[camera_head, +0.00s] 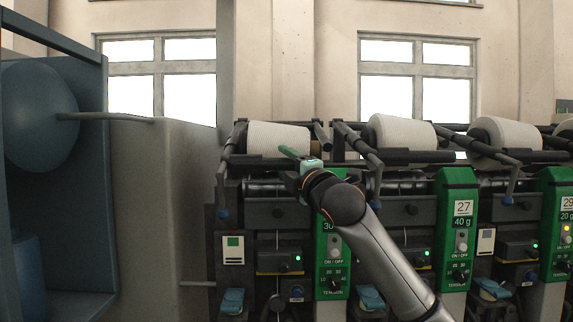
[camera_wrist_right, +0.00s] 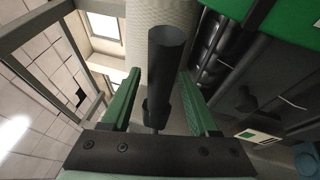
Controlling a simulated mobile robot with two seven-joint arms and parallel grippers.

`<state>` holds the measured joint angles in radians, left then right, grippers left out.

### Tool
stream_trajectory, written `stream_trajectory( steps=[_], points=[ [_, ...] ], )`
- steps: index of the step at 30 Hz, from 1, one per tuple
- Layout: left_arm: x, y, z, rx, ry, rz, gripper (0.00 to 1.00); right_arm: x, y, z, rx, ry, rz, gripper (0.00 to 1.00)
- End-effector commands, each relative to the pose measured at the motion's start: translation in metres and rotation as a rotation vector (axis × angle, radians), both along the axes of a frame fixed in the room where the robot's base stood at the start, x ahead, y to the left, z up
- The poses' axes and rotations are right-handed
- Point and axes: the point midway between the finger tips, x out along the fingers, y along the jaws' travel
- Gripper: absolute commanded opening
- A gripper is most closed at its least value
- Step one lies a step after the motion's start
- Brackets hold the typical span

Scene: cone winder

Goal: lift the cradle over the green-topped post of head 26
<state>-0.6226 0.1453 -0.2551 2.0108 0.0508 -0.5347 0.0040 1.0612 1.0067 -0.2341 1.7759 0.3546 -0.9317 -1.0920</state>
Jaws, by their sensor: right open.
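My right gripper (camera_head: 293,158) is at the leftmost winding head in the head view, in front of its white yarn cone (camera_head: 268,138). In the right wrist view the green fingers of the gripper (camera_wrist_right: 158,78) are open, one on each side of a dark cylindrical bar (camera_wrist_right: 165,55), apparently the cradle's handle. Contact cannot be told. The dark cradle (camera_head: 231,138) shows beside the cone. The leftmost green-topped post (camera_head: 334,262) reads "30"; my arm hides its head number, so I cannot read 26. My left gripper is out of view.
A blue-grey cabinet (camera_head: 85,170) and a grey wall panel (camera_head: 165,210) stand on the left.

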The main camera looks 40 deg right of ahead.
Motion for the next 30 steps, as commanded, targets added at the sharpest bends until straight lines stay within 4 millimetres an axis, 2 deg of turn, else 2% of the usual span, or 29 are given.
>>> stream_trajectory(
  steps=[2,17,30],
  points=[
    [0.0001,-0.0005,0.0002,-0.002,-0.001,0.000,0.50,-0.0001,0.0000,0.0000,0.000,0.000,0.000,0.56],
    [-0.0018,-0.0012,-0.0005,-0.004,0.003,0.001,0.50,-0.0004,0.0000,-0.0001,0.000,0.001,0.000,0.00],
    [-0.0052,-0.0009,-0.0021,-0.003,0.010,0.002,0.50,-0.0004,-0.0001,-0.0002,0.000,0.001,0.000,0.00]
  ],
)
